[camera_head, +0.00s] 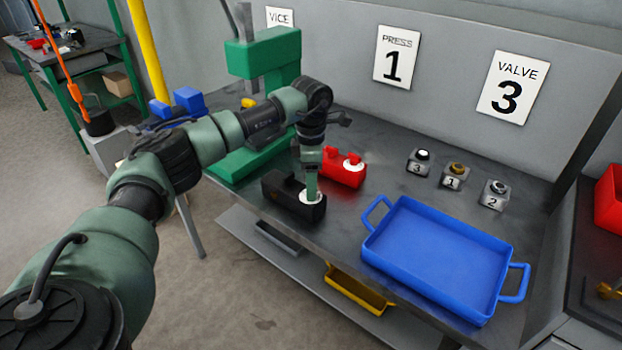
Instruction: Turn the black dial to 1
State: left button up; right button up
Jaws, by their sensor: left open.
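A black block-shaped device (284,203) lies on the grey bench and carries a round white dial (304,200) on its top right part. My left arm reaches in from the left and bends down over it. My left gripper (312,194) points straight down at the white dial, with its green fingers at or just above it. It is open; whether the fingers touch the dial I cannot tell. The fingers cover part of the dial, and its marks and setting are too small to read.
A red device (343,168) with a similar white dial stands close behind. Small blocks marked 3 (419,163), 1 (453,177) and 2 (494,196) stand at the back right. A blue tray (440,262) fills the right front; a green press (262,60) stands behind the arm.

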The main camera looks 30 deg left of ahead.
pick_arm(q)
jog(key=shift+f, duration=0.15)
grip_shut()
jog(key=n, duration=0.3)
jog(key=shift+n, duration=2.5)
